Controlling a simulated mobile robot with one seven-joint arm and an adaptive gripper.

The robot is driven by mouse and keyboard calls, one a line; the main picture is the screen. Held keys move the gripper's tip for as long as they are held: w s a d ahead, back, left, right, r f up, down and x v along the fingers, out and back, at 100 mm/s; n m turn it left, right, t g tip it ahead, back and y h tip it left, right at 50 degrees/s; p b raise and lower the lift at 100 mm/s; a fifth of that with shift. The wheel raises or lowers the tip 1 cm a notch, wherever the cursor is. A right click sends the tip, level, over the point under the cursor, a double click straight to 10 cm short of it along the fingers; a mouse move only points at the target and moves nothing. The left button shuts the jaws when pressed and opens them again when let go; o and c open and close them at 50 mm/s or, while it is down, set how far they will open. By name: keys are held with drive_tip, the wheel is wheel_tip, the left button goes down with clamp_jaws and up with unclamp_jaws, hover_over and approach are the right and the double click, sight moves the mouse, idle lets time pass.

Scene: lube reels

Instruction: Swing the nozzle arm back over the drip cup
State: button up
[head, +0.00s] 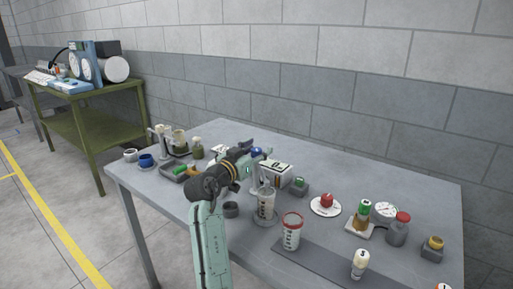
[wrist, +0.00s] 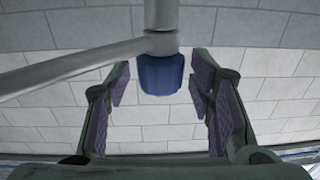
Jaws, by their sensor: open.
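In the wrist view a grey metal rod, which looks like the nozzle arm (wrist: 75,69), runs in from the left to a vertical grey post. A blue knob (wrist: 161,76) sits at the joint, between the fingers of my gripper (wrist: 163,85), with a visible gap on both sides. My gripper is open. In the head view my gripper (head: 252,158) is over the middle of the table, beside the blue knob (head: 257,152); my arm hides most of the nozzle arm there. A small dark cup (head: 231,209), possibly the drip cup, stands on the table left of a clear marked beaker (head: 266,203).
A white red-rimmed beaker (head: 291,231) stands in front. A red button on a white disc (head: 326,204), a gauge (head: 384,211) and small bottles fill the right side. Cups and bottles crowd the left end. A block wall (head: 330,60) stands behind the grey table (head: 425,180).

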clamp_jaws()
idle(0.7)
